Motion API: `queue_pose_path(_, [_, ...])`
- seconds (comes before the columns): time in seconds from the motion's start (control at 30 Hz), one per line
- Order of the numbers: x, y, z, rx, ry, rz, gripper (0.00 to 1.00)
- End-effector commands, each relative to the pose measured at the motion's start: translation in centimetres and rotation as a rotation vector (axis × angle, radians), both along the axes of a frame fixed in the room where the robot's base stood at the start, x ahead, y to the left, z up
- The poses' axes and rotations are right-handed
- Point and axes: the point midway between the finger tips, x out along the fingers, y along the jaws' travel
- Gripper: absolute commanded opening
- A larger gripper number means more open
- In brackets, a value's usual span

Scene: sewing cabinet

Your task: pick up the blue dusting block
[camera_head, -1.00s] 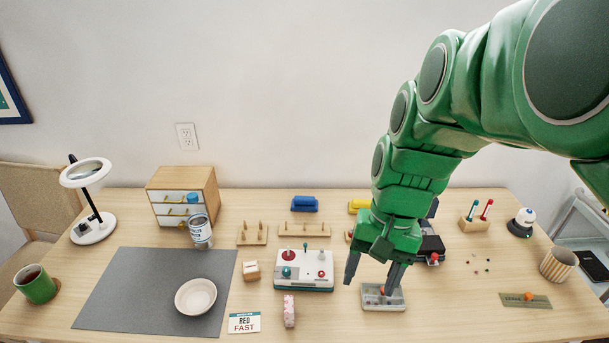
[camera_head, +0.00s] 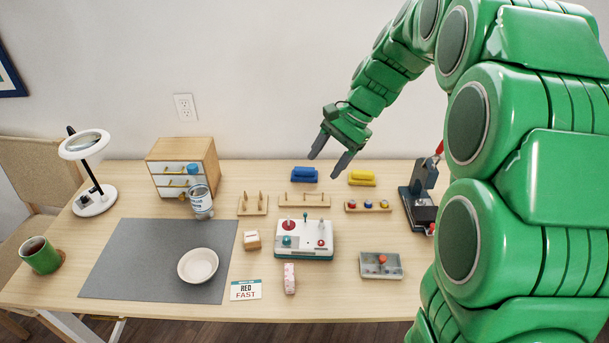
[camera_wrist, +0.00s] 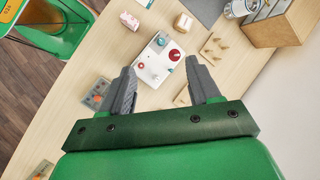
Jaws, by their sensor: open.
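The blue dusting block (camera_head: 304,174) lies near the back of the table, left of a similar yellow block (camera_head: 362,178). It is free of my gripper. My gripper (camera_head: 326,167) is open and empty, above the table's back part, with its fingers angled down and left, close to the blue block in the picture. How high the fingers are above the block I cannot tell. In the wrist view my gripper's two grey fingers (camera_wrist: 163,84) are wide apart with nothing between them but the tabletop and part of a control box. The blue block does not show there.
A control box with knobs (camera_head: 305,240) stands in front, with wooden peg racks (camera_head: 304,200) behind it. A rack of small spools (camera_head: 368,206) and a dark machine (camera_head: 417,196) stand to the right. A grey tray (camera_head: 381,265) lies at front right. A drawer cabinet (camera_head: 205,158) stands left.

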Motion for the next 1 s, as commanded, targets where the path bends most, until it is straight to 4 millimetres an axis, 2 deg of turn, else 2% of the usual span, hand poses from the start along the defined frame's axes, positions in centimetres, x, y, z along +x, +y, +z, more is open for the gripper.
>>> queue_pose_path(0.03, [1.3,0.1,-0.4,0.012,0.008,-0.019,0.62])
queue_pose_path(0.4, [9.5,1.1,-2.6,0.109,0.068,-0.167,0.62])
queue_pose_path(1.0, [20.9,1.6,-7.9,0.262,0.181,-0.377,0.62])
